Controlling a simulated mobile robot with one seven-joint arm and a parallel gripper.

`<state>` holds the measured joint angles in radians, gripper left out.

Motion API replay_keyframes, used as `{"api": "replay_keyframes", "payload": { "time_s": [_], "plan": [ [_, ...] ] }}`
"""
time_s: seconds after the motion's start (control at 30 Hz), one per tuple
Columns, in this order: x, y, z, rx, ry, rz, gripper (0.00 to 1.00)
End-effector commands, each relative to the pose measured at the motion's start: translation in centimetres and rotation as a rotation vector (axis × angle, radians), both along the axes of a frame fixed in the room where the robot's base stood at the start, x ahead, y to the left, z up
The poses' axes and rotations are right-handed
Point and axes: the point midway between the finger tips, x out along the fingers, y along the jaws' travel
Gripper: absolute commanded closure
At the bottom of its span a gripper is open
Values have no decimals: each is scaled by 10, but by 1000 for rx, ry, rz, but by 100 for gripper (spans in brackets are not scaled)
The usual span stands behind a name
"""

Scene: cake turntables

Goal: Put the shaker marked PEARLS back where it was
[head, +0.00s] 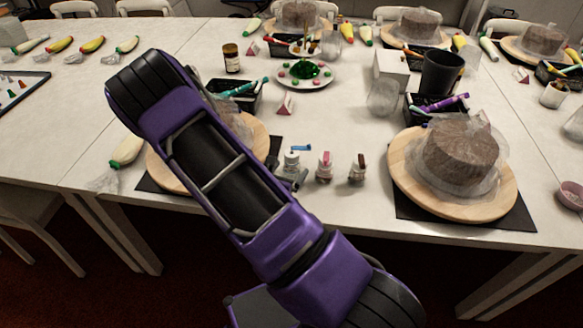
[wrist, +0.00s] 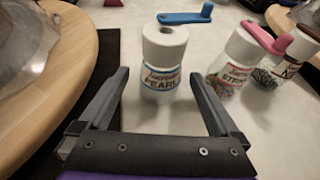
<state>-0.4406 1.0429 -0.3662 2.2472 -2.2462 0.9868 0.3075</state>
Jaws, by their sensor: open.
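The PEARLS shaker (wrist: 162,65) stands upright on the white table in the wrist view, with a white lid, a blue crank on top and a blue-edged label. It also shows in the head view (head: 291,163), partly hidden at its base by my gripper. My gripper (wrist: 160,85) is open and empty, its two fingers to either side of and just short of the shaker. In the head view my gripper (head: 291,182) is low at the shakers, mostly behind my arm. A shaker with a pink crank (wrist: 236,62) stands to the right, and a dark-topped shaker (head: 358,167) beyond it.
A wooden turntable (head: 168,178) lies left of the shakers, partly behind my arm. Another turntable (head: 410,190) with a wrapped cake (head: 462,150) stands on a black mat at right. A plate of coloured balls (head: 285,82) is behind.

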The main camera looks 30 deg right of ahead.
Motion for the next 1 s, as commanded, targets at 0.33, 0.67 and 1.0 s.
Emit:
{"api": "replay_keyframes", "payload": {
  "time_s": [0.33, 0.67, 1.0],
  "plan": [
    [-47, 51, 28, 2, 1, 4, 2],
    [-64, 66, 37, -1, 2, 1, 2],
    [-64, 66, 37, 0, 1, 0, 2]
  ]
}}
